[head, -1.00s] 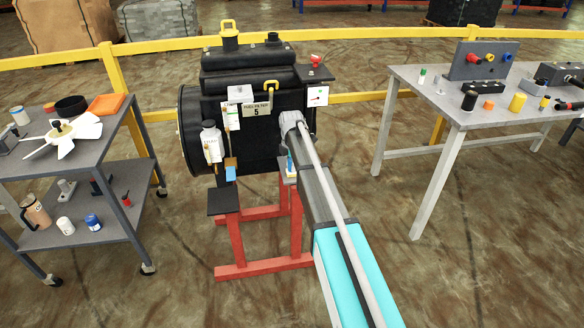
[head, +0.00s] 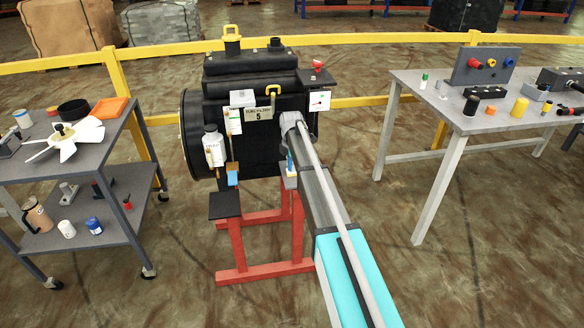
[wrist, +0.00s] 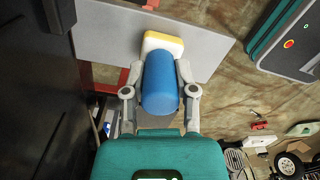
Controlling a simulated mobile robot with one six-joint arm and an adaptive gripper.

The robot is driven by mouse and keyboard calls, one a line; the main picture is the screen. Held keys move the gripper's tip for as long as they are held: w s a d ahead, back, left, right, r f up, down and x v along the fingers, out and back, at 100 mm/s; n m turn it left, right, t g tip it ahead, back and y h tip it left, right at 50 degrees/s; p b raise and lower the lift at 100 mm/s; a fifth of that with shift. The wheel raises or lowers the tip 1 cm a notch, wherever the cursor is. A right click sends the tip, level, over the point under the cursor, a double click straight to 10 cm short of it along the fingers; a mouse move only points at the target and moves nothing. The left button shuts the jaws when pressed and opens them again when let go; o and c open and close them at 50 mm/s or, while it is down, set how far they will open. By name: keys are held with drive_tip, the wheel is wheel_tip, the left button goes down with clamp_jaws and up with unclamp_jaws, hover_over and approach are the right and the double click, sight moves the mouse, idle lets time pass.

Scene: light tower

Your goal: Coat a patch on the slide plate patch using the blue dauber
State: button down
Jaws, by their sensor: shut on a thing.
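The blue dauber (wrist: 160,82) has a blue cylindrical handle and a pale yellow and white pad (wrist: 163,43) at its far end. In the wrist view my gripper (wrist: 161,92) is shut on the handle, one finger on each side. The pad overlaps a flat grey plate (wrist: 105,35); I cannot tell whether it touches. I see no clear coating mark on the plate's visible part, and the area behind the dauber is hidden. In the head view my arm hides most of the gripper area.
A black machine (head: 262,160) stands on a red frame (head: 262,268), close to my arm; its dark side fills the left of the wrist view. A cart (head: 125,215) stands at left and a workbench (head: 420,85) at right. A yellow rail (head: 385,43) runs behind.

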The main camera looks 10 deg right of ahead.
drive_tip(key=shift+w, duration=0.1)
idle(0.3)
drive_tip(key=shift+w, duration=1.6)
drive_tip(key=shift+s, duration=1.65)
drive_tip(key=shift+s, duration=0.1)
drive_tip(key=shift+s, duration=1.65)
